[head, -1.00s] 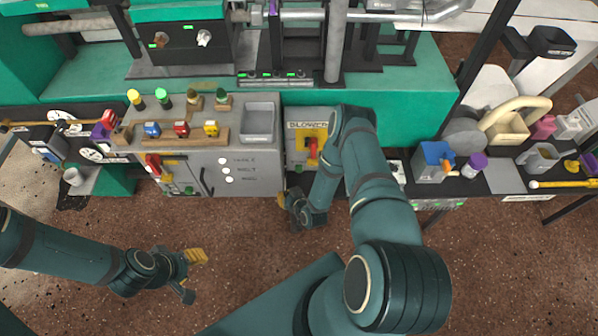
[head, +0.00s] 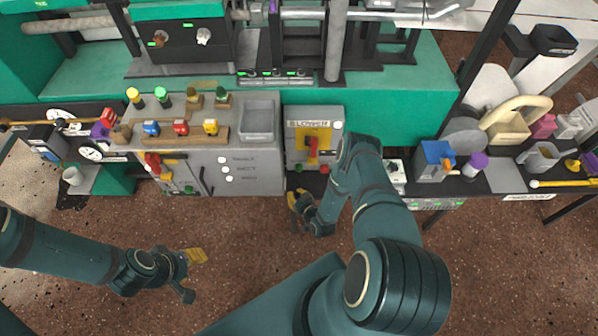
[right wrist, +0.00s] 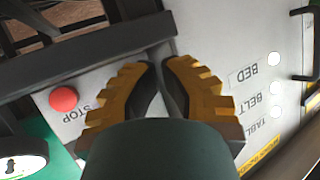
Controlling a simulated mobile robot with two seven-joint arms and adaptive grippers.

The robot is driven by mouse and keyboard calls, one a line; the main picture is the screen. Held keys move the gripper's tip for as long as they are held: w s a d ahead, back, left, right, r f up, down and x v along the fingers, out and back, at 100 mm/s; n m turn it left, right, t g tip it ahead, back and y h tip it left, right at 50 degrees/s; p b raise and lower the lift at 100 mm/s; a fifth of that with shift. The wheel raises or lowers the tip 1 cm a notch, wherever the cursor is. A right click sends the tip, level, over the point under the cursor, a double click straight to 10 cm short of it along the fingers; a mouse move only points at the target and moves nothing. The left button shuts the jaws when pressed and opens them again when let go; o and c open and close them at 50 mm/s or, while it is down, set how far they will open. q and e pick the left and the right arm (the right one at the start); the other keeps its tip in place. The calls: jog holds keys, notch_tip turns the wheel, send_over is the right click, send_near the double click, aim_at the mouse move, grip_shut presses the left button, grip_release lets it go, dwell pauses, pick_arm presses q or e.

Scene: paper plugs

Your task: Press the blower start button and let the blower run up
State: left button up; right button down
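The blower panel (head: 294,140) is a grey box with a BLOWER label, a yellow plate and a red lever (head: 313,148). A small green button (head: 298,168) and a red button (head: 325,168) sit low on its front. The right wrist view shows a red button (right wrist: 63,99) marked STOP, left of my fingers. My right gripper (head: 294,203) is just below the green button in the head view; in its wrist view (right wrist: 160,68) the fingertips meet with nothing between them. The green button does not show there. My left gripper (head: 194,274) is open and empty over the floor.
A grey cabinet (head: 225,160) with white buttons for TABLE, BELT and BED stands left of the panel. A blue container (head: 433,160) and a purple-topped jar (head: 475,164) stand on the right bench. The speckled floor in front is clear.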

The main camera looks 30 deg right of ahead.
aim_at(295, 185)
jog(key=w+d, duration=0.1)
jog(key=w, duration=0.1)
jog(key=w+d+b, duration=0.1)
jog(key=w, duration=0.1)
jog(key=shift+d, duration=0.2)
jog(key=shift+w+d, duration=0.5)
jog(key=shift+w, duration=0.35)
dwell(0.7)
jog(key=shift+w+d, duration=0.25)
jog(key=shift+w, duration=0.1)
jog(key=shift+w+d, duration=0.25)
jog(key=shift+w, duration=0.2)
dwell(1.0)
jog(key=shift+s+a+p, duration=0.35)
jog(key=shift+s+a, duration=0.15)
jog(key=shift+s, duration=0.3)
